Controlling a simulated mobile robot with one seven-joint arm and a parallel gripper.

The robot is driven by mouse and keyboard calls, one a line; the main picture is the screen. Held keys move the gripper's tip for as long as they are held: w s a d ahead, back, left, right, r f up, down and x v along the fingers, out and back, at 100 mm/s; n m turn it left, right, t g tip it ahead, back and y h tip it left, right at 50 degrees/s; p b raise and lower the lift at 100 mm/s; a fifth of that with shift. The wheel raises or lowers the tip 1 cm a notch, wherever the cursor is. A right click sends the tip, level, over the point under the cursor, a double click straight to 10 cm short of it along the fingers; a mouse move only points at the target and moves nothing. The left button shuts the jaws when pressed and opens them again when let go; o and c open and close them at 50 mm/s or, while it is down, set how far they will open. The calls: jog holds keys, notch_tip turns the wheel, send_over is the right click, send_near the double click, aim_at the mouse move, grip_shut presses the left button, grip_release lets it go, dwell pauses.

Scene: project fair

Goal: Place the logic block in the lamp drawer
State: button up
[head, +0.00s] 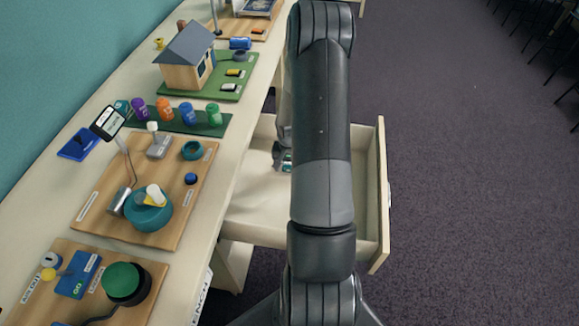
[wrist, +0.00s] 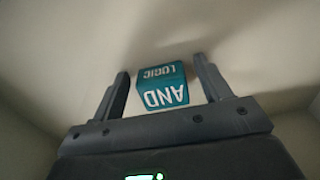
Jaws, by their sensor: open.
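The logic block is a teal cube (wrist: 163,88) with white "AND" and "LOGIC" lettering, in the wrist view. It is inside the pale lamp drawer (head: 258,205), which stands pulled out from the table in the head view. My gripper (wrist: 161,68) is open, with one dark finger on each side of the block. A gap shows at the right finger; whether the left finger touches the block I cannot tell. In the head view my arm hides most of the gripper and the block; only a small teal-green patch shows beside the arm.
The long table (head: 225,150) on the left carries a lamp board (head: 95,210), a board with a green button (head: 122,280), several coloured pots and a model house (head: 186,58). The drawer's front panel (head: 382,195) stands up on the right.

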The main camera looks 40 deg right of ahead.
notch_tip(320, 180, up, 12)
jog(key=s+a+r+n+t+h, duration=0.1)
jog(key=s+a+r+n, duration=0.1)
jog(key=a+r, duration=0.6)
jog(key=s+a+r+n+t, duration=0.15)
jog(key=a+r, duration=0.35)
jog(key=r, duration=0.7)
jog(key=s+a+r+n+t, duration=0.1)
jog(key=s+a+r+n, duration=0.1)
jog(key=s+a+r, duration=0.3)
jog(key=s+a+r+n+t+y, duration=0.1)
jog(key=s+a+r, duration=0.4)
jog(key=s, duration=0.5)
jog(key=shift+s+a+n+t, duration=0.3)
jog(key=shift+a+n+t, duration=0.4)
jog(key=shift+n, duration=0.55)
